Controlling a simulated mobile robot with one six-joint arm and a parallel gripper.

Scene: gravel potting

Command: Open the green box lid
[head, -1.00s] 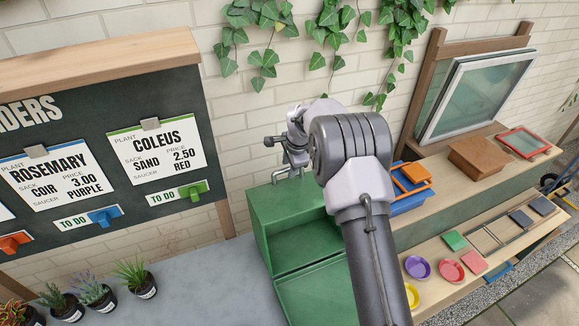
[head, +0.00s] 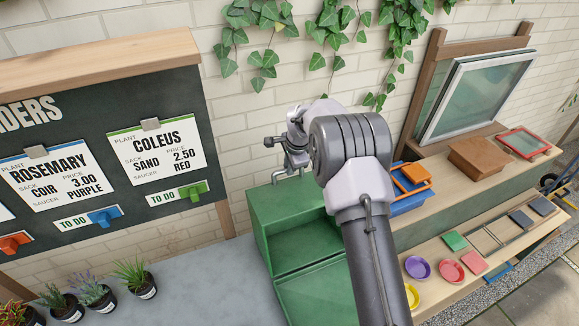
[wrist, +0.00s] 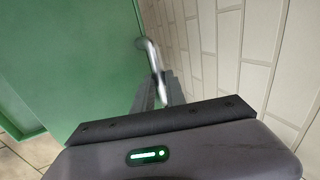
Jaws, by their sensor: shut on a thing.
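In the wrist view the handle (wrist: 152,58) runs down between the dark fingers (wrist: 162,93), beside a broad green panel (wrist: 70,60). The exact contact is partly hidden.
The brick wall (wrist: 220,50) is close beside my gripper. Right of my arm stands a wooden bench (head: 435,215) with a blue crate (head: 408,203) and coloured saucers (head: 418,267). An order board (head: 100,140) and potted plants (head: 133,277) are at left.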

